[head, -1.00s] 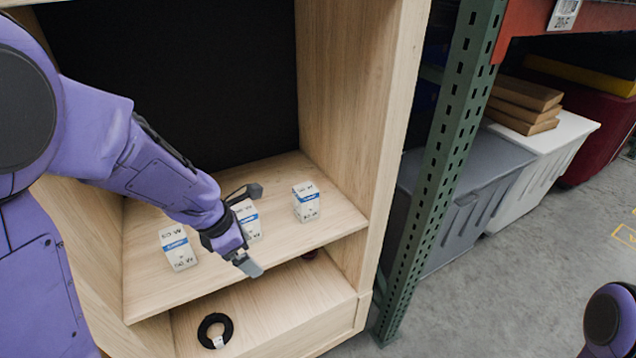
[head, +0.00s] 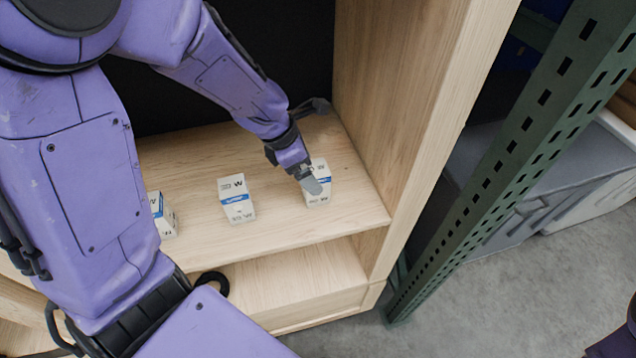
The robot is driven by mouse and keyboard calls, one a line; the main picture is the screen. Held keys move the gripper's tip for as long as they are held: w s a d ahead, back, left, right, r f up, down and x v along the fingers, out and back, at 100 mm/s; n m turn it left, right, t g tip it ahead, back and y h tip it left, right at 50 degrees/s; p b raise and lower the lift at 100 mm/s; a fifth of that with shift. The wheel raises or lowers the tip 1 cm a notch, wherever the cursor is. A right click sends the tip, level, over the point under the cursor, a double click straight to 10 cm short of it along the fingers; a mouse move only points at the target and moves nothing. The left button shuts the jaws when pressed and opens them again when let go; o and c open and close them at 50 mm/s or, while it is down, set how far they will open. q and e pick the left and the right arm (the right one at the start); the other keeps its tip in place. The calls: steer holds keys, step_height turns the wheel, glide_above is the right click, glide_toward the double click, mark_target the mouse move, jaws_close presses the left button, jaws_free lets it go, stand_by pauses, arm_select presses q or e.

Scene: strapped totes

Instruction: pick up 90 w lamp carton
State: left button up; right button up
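Three white lamp cartons with blue bands stand on the upper wooden shelf in the head view: a left carton (head: 166,222), a middle carton (head: 237,205) and a right carton (head: 322,190). Their printed wattages are too small to read surely, so I cannot tell which is the 90 W one. My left gripper (head: 320,146) is open at the right carton, its fingers spread apart. The near grey finger covers part of that carton's front. Whether it touches the carton I cannot tell. My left arm partly hides the left carton. My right gripper is out of view.
The wooden shelf (head: 280,235) has a side panel (head: 400,110) close to the right carton. A green perforated post (head: 500,170) and a grey tote (head: 535,200) stand at right.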

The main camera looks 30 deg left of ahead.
arm_select(q)
steer(key=x, duration=0.4)
steer(key=w+x, duration=0.1)
steer(key=x, duration=0.1)
steer(key=shift+w+a+f+b, duration=0.1)
steer(key=shift+w+a+b, duration=0.05)
steer(key=shift+a+b, duration=0.15)
steer(key=shift+w+d+f, duration=0.1)
steer(key=shift+w+f, duration=0.1)
steer(key=shift+w, duration=0.05)
steer(key=shift+s+r, duration=0.3)
steer(key=shift+s, duration=0.3)
steer(key=c, duration=1.1)
